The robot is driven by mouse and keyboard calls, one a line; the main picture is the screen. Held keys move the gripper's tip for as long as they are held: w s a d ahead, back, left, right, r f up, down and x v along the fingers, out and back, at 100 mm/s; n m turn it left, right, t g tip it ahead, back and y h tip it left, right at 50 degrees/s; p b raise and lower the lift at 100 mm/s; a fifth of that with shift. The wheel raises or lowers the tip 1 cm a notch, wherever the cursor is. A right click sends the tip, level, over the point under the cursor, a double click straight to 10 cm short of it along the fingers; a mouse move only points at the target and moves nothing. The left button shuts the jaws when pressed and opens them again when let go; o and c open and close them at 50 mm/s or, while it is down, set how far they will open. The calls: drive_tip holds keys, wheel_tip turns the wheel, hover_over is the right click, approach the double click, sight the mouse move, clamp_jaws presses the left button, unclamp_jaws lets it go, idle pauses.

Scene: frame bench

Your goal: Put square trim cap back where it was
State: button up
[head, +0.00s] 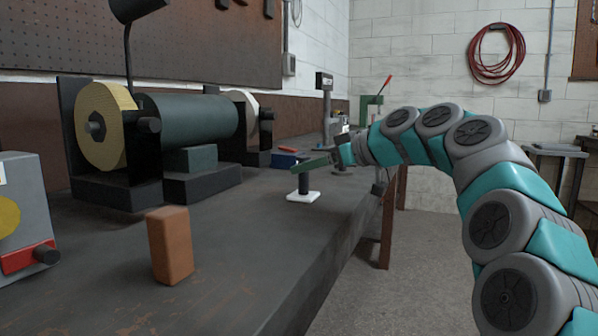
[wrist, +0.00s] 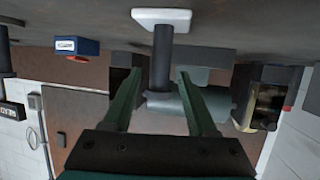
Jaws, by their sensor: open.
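A white square plate (head: 303,197) with a dark upright post (head: 304,182) on it sits on the bench; it looks like the square trim cap. In the wrist view, which is upside down, the plate (wrist: 161,18) is at the top and its post (wrist: 161,58) hangs down from it. My gripper (head: 303,165) is level, just at the top of the post in the head view. In the wrist view my gripper (wrist: 159,72) is open, with the post in line between its two green fingers. I cannot tell whether they touch it.
A bench grinder (head: 190,118) stands at the back left. A brown block (head: 170,246) stands upright at the front, and a grey box (head: 22,205) is at the far left. A blue box (wrist: 77,46) lies behind the post. The bench between block and plate is clear.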

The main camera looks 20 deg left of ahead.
drive_tip(key=v, duration=0.8)
drive_tip(key=shift+b, duration=0.3)
